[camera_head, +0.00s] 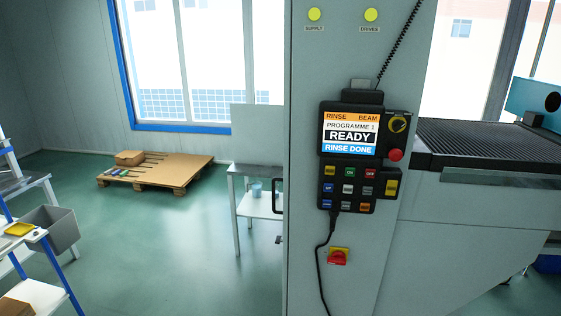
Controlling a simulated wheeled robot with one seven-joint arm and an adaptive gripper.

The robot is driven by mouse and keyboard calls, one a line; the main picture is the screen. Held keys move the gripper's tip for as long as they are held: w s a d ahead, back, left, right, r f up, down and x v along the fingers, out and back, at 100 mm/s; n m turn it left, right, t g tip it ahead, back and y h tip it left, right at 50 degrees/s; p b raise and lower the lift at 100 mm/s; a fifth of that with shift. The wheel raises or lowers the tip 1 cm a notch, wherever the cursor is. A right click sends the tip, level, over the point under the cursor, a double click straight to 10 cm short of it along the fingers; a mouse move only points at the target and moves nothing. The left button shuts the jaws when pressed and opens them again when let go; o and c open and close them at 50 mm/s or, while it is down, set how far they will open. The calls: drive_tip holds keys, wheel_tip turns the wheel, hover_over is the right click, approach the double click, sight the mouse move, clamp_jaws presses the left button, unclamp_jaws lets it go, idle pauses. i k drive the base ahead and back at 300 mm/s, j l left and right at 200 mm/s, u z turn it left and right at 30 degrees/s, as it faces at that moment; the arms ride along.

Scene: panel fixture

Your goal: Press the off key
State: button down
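A black control pendant (322,187) hangs on the front of a tall grey cabinet (305,120). Its screen (349,135) reads "RINSE BEAM", "PROGRAMME 1", "READY" and "RINSE DONE". Below the screen is a keypad of small coloured keys. Its top row has a yellow key (330,171), a green key (350,172) and a red key (370,174) at the right. The key labels are too small to read surely, so I cannot confirm which one is the off key. My gripper is not in view.
A red-and-yellow switch (338,256) is lower on the cabinet, beside a hanging black cable (319,270). A ribbed conveyor (480,145) extends right. Green floor (150,240) lies open at left.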

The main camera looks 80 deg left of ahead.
sight(369, 173)
drive_tip(key=k+l+u, duration=0.1)
drive_tip(key=u, duration=2.15)
drive_tip(key=i+j+z, duration=0.25)
drive_tip(key=i+j, duration=0.25)
drive_tip(key=j, duration=0.15)
drive_tip(key=i+j+z, duration=0.25)
drive_tip(key=i+j, duration=0.2)
drive_tip(key=j, duration=0.3)
drive_tip(key=i+j+z, duration=0.15)
drive_tip(key=j, duration=0.2)
